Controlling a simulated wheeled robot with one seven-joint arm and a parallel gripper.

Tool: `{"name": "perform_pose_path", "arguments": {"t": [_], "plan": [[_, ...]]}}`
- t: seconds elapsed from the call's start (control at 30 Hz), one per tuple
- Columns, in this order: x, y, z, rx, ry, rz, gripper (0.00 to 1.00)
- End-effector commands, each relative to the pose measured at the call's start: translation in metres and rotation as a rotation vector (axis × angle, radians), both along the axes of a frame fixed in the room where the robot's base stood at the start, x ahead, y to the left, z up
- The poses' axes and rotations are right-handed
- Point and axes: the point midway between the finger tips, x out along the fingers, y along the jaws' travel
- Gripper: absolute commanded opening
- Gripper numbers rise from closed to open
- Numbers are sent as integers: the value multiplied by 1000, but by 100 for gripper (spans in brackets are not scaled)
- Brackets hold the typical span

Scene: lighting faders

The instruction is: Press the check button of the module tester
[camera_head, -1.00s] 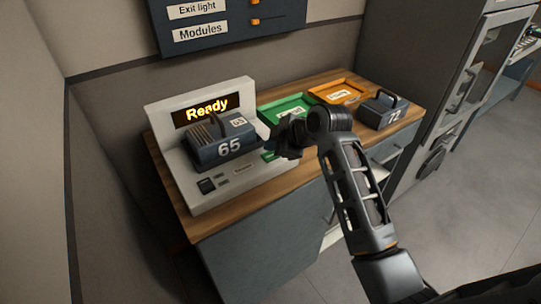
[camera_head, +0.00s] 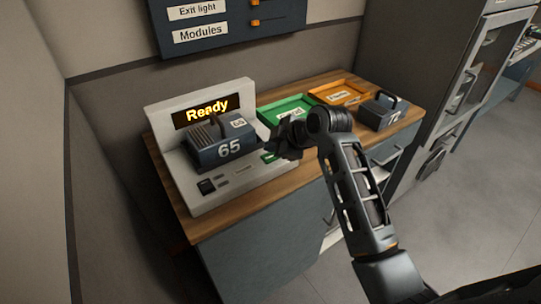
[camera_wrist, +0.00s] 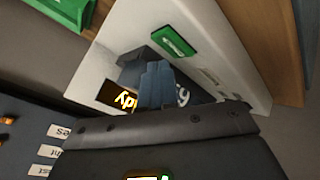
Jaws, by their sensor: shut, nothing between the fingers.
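The module tester (camera_head: 168,160) is a pale console on the wooden counter, with a lit display (camera_head: 207,109) reading "Ready". A blue-grey module (camera_head: 222,143) marked 65 sits on it. A green button (camera_head: 268,156) is at the tester's right side, partly hidden by my gripper in the head view. It shows clearly in the wrist view (camera_wrist: 172,41). My gripper (camera_head: 272,148) is shut and empty, close above the tester's right end, near the green button. Contact with the button cannot be told.
A green tray (camera_head: 265,112) and an orange tray (camera_head: 362,87) lie behind and right of my gripper. A second module (camera_head: 382,110) marked 72 stands at the counter's right. A wall panel (camera_head: 225,35) with orange sliders hangs above. A tall grey cabinet (camera_head: 425,60) is at the right.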

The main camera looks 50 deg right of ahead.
Motion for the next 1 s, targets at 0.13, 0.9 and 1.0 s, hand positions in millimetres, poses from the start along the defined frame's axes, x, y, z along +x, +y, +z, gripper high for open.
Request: {"name": "perform_pose_path", "arguments": {"t": [0.13, 0.9, 1.0], "plan": [[0, 0, 0, 0, 0, 0, 0], [0, 0, -8, 1, 1, 1, 0], [0, 0, -9, 1, 1, 1, 0]]}}
